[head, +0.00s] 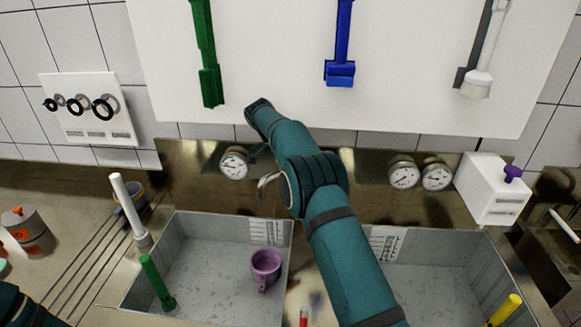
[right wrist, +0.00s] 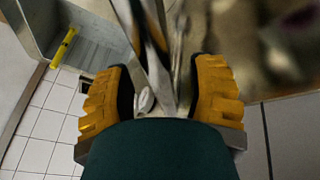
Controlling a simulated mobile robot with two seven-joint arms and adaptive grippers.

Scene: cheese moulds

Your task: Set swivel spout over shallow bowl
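A curved metal spout (head: 268,180) shows in the head view beside my right arm, near a round gauge; the arm hides part of it. Two grey basins stand below: the left basin (head: 195,228) holds a purple cup, and the right basin (head: 470,250) is partly behind my arm. I cannot tell which is the shallow bowl. In the right wrist view my right gripper (right wrist: 160,100) has its yellow-padded fingers wide apart. Blurred metal lies between or beyond them, with gaps to both pads. In the head view its fingers are hidden. My left gripper is out of view.
The purple cup (head: 266,268) and a green-handled tool (head: 158,283) are in the left basin. A yellow tool (head: 503,311) is in the right one. A white box (head: 493,190) stands at the right. Green (head: 206,70) and blue (head: 341,60) tools hang on the wall panel.

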